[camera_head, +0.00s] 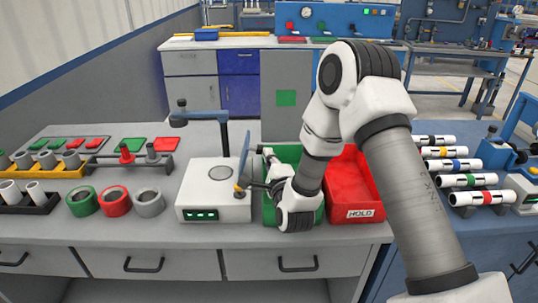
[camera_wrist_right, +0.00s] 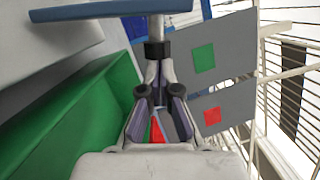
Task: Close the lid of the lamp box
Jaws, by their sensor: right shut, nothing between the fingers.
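The lamp box (camera_head: 213,190) is a white box with a small green display on its front, standing on the grey workbench. Its lid (camera_head: 244,157) is a thin blue panel that stands up, nearly vertical, at the box's right side, so the box is open. My right gripper (camera_head: 252,186) is shut and empty, just right of the lid, with its fingers pointing left towards it. In the right wrist view the gripper (camera_wrist_right: 157,52) shows from behind, and a blue-grey panel, likely the lid, crosses the top. Whether the fingers touch the lid I cannot tell. My left gripper is not in view.
A green bin (camera_head: 268,213) lies under my right gripper, and a red bin (camera_head: 350,188) marked HOLD stands beside it. Green, red and grey rings (camera_head: 116,201) lie to the left.

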